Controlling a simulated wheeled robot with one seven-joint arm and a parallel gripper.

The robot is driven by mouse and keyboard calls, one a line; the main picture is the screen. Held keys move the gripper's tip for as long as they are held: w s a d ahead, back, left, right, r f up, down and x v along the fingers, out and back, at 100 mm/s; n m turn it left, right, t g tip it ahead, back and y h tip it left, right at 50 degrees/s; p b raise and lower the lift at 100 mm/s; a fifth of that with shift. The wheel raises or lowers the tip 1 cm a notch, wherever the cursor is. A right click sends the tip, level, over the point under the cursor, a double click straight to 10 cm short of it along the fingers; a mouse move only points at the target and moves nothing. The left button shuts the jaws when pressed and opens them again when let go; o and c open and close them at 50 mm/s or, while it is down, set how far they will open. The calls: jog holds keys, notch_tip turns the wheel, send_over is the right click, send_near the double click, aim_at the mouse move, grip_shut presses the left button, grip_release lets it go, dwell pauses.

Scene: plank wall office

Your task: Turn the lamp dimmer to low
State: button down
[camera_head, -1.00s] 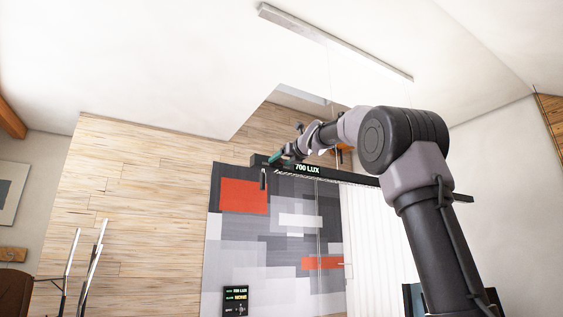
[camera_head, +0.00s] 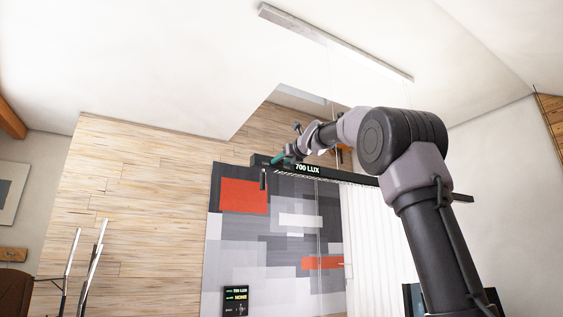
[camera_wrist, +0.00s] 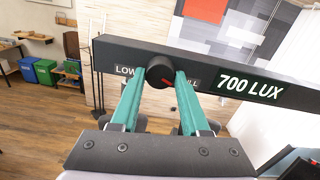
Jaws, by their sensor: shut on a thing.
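The black lamp bar (camera_wrist: 215,65) runs across the wrist view, with "700 LUX" lit on its face. It also shows in the head view (camera_head: 340,177). The round black dimmer knob (camera_wrist: 157,68) is on the bar's face. The knob's red mark points to the lower right, on the side of the partly hidden "FULL" label (camera_wrist: 192,83). The "LOW" label (camera_wrist: 124,71) is on the left. My gripper (camera_wrist: 158,78) has its teal fingers on either side of the knob, shut on it. In the head view my gripper (camera_head: 281,158) is at the bar's left end.
A dark display panel (camera_head: 236,298) at the lower wall reads 700 LUX and NONE. A patterned grey and red wall panel (camera_head: 285,235) is behind the bar. Metal-framed furniture (camera_head: 82,270) stands at the lower left. Green and blue bins (camera_wrist: 36,70) show far off.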

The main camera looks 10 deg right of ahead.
jog(key=m, duration=2.5)
jog(key=shift+r+m, duration=0.1)
jog(key=shift+m, duration=0.2)
dwell(1.7)
jog(key=shift+a, duration=0.1)
dwell(0.3)
jog(key=shift+c, duration=2)
grip_release()
